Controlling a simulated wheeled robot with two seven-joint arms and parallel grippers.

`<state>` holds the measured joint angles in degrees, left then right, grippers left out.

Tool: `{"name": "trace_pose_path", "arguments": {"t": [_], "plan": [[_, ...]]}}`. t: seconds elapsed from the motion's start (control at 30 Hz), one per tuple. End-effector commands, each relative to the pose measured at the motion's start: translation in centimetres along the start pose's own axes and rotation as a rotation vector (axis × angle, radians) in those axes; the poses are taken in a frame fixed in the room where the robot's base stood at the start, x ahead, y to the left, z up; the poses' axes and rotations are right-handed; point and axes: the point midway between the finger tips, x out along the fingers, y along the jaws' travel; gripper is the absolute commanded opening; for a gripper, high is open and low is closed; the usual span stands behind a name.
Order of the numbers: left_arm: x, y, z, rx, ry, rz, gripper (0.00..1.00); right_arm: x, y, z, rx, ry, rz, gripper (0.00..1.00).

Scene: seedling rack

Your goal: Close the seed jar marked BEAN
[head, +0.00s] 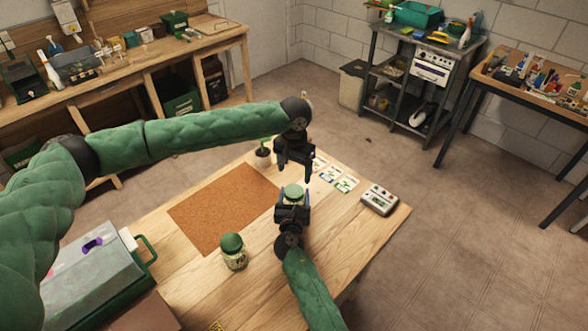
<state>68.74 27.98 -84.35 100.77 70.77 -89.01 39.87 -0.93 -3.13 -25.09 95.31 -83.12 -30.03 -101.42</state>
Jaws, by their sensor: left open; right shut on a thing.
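My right gripper (293,203) comes in from the bottom and is shut on a jar (294,190) with a pale green top, near the middle of the table. The gripper hides most of this jar and its label, so I cannot read its marking or tell how its lid sits. My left gripper (295,177) is open and points down just above that jar. A second jar (234,257) with a dark green lid stands upright on the table to the left, apart from both grippers. Its label is too small to read.
A cork mat (224,207) lies on the wooden table (190,268). A potted seedling (263,157) stands at the back. Seed cards (345,184) and a grey device (380,200) lie to the right. A grey and green box (95,285) is at the left.

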Motion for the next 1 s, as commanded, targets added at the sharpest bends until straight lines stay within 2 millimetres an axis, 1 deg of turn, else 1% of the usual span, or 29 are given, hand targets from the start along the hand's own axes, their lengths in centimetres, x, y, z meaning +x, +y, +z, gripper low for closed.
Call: {"name": "trace_pose_path", "arguments": {"t": [0.2, 0.4, 0.6, 1.0], "plan": [[0.01, -0.01, 0.02, -0.296, -0.001, -0.001, 0.72, -0.01, 0.01, -0.04, 0.000, 0.000, 0.000, 0.00], [0.01, -0.02, 0.02, -0.486, -0.001, -0.001, 0.72, -0.01, 0.01, -0.04, 0.000, 0.001, 0.000, 0.00], [0.01, -0.02, 0.02, -0.558, -0.001, -0.001, 0.72, -0.01, 0.02, -0.03, 0.000, 0.000, 0.000, 0.00], [0.24, -0.01, 0.02, -0.562, -0.001, -0.001, 0.72, -0.01, 0.02, -0.04, 0.000, 0.000, 0.000, 0.00]]}}
